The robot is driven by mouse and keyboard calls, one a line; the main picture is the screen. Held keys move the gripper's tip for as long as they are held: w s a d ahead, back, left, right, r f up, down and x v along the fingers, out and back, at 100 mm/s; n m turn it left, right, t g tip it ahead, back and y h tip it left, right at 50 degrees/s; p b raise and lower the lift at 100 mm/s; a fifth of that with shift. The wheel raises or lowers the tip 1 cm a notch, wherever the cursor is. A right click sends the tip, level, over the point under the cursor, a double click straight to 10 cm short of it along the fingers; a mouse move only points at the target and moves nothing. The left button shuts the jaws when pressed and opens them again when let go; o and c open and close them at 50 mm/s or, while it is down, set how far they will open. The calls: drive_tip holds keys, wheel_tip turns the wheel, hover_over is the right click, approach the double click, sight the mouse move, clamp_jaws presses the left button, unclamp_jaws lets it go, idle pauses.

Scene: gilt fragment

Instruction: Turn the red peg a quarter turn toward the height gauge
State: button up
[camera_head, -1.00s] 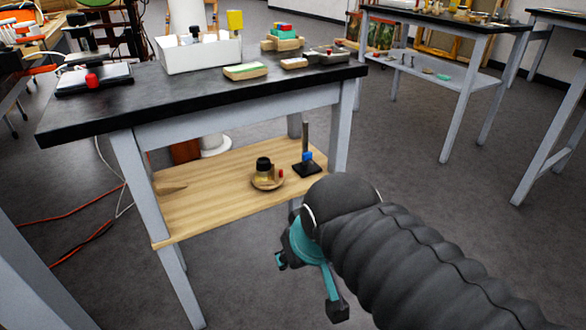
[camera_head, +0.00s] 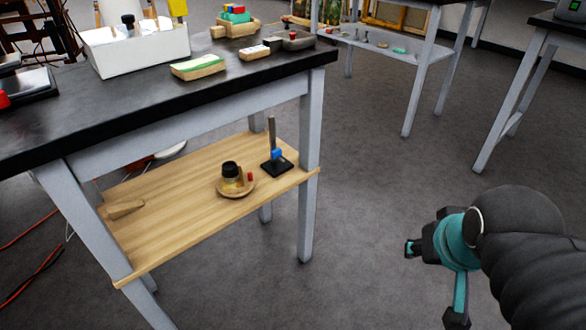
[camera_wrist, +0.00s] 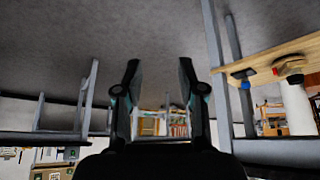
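The red peg (camera_head: 250,177) is small and stands at the right side of a round wooden dish (camera_head: 237,194) on the lower shelf. The height gauge (camera_head: 277,156), with a black base, upright post and blue slider, stands just behind and right of the dish. My gripper (camera_head: 433,285) is out over the floor to the right of the shelf, well apart from the peg. In the wrist view, which looks upside down, my gripper (camera_wrist: 159,66) has its two fingers spread with nothing between them.
A black-lidded jar (camera_head: 231,178) sits in the dish beside the peg. A wooden wedge (camera_head: 125,208) lies at the shelf's left. The black tabletop (camera_head: 150,110) overhangs the shelf (camera_head: 175,228), and a grey leg (camera_head: 308,175) stands at its right. The floor between is clear.

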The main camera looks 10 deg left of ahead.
drive_tip(key=w+d+r+n+t+h+b, duration=0.1)
drive_tip(key=w+t, duration=0.1)
drive_tip(key=w, duration=0.6)
drive_tip(key=w+d+r+n+t, duration=0.1)
drive_tip(key=w+r+t, duration=0.1)
drive_tip(key=w, duration=0.6)
drive_tip(key=w+a+n+t+y+b, duration=0.2)
drive_tip(key=w+a+n+t+y, duration=0.3)
drive_tip(key=w, duration=0.9)
drive_tip(key=w+a+f+n+g+y+b, duration=0.1)
drive_tip(key=w+a+f+n+g+y, duration=0.2)
drive_tip(key=a, duration=0.4)
drive_tip(key=w+a+f+n+g+y, duration=0.1)
drive_tip(key=a+f+n+y, duration=0.1)
drive_tip(key=a+f+y, duration=0.35)
drive_tip(key=s+a+f+n+g+y+b, duration=0.1)
drive_tip(key=s+a+f+n+g+y, duration=0.5)
drive_tip(key=f+g, duration=0.25)
drive_tip(key=shift+m+g, duration=0.45)
drive_tip(key=shift+m, duration=0.05)
drive_tip(key=a, duration=0.9)
drive_tip(key=a+b, duration=0.1)
drive_tip(key=a, duration=0.4)
drive_tip(key=shift+w+a+r, duration=0.15)
drive_tip(key=shift+w+a, duration=0.1)
drive_tip(key=shift+w, duration=0.15)
